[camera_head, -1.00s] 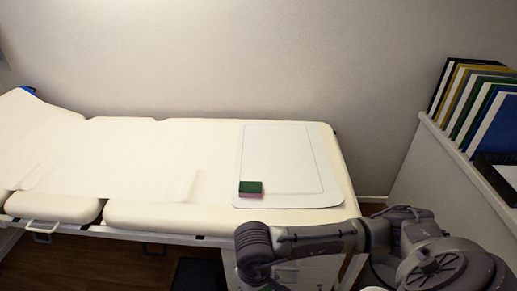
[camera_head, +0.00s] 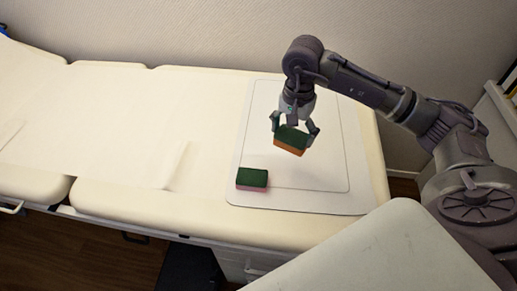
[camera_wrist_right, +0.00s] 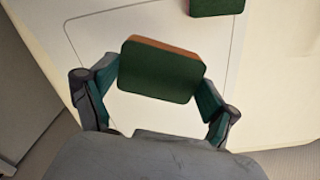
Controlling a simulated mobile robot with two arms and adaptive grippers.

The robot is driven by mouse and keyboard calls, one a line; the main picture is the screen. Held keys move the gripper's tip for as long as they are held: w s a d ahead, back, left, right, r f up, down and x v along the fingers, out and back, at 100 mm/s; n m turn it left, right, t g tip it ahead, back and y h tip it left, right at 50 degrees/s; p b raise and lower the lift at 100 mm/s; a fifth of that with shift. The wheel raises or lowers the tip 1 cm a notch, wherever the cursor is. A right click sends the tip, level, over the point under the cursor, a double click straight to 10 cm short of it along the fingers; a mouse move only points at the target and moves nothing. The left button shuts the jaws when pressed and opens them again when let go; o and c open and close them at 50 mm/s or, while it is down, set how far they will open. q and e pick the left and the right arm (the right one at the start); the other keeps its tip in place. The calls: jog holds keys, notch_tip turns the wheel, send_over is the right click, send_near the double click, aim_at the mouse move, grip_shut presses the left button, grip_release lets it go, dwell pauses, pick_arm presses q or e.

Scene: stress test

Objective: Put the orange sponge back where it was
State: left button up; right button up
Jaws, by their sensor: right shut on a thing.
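The orange sponge (camera_head: 290,141) has a dark green top and an orange body. My right gripper (camera_head: 295,130) is shut on it and holds it over the white mat, apparently above the surface. The right wrist view shows the sponge (camera_wrist_right: 160,70) green side toward the camera, between the two fingers (camera_wrist_right: 155,92). A second sponge, green on top and pink below (camera_head: 252,179), lies on the mat's front left part. It also shows at the top edge of the right wrist view (camera_wrist_right: 216,5). My left gripper is not in view.
The white mat (camera_head: 320,200) with a thin outlined rectangle lies on a cream padded couch (camera_head: 140,205). Its area right of the pink sponge is clear. A white wall stands behind, and a pale cabinet (camera_head: 490,120) is at the right.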

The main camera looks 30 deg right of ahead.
jog(key=w+a+f, duration=0.1)
jog(key=w+f, duration=0.1)
jog(key=w, duration=0.1)
jog(key=w+a+f, duration=0.2)
jog(key=w, duration=0.1)
jog(key=w+a+f+p, duration=0.1)
jog(key=w+f, duration=0.1)
jog(key=w, duration=0.1)
jog(key=shift+w+a+f, duration=0.15)
jog(key=shift+w+a, duration=0.15)
jog(key=shift+a, duration=0.05)
jog(key=shift+f, duration=2.15)
jog(key=o, duration=0.8)
jog(key=shift+r, duration=0.1)
notch_tip(320, 180, up, 12)
jog(key=shift+r, duration=0.1)
